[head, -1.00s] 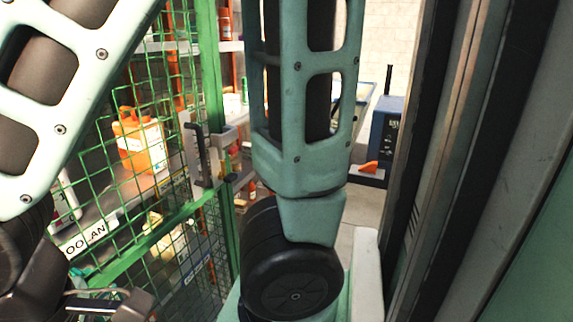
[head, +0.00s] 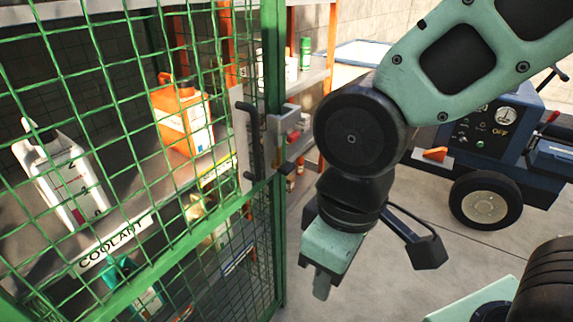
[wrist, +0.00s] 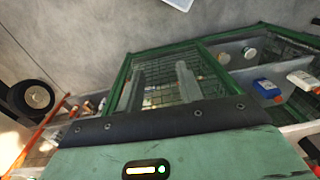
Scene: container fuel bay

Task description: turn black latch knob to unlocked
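A black upright handle (head: 253,140) is mounted on a pale plate at the edge of the green mesh door (head: 150,150) in the head view. A grey latch bracket (head: 283,128) sits just right of it. I cannot make out a separate black knob or its locked or unlocked setting. My gripper (head: 322,282) hangs right of and below the latch, apart from it, pointing down. In the wrist view two pale fingers (wrist: 158,88) stand apart with nothing visible between them, in front of green mesh. The latch is not clear in the wrist view.
Behind the mesh are a white jug (head: 65,175), an orange can (head: 183,118) and a shelf labelled COOLANT (head: 115,243). A blue wheeled machine (head: 490,140) stands at the right. Concrete floor (head: 400,285) lies open between the cage and machine.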

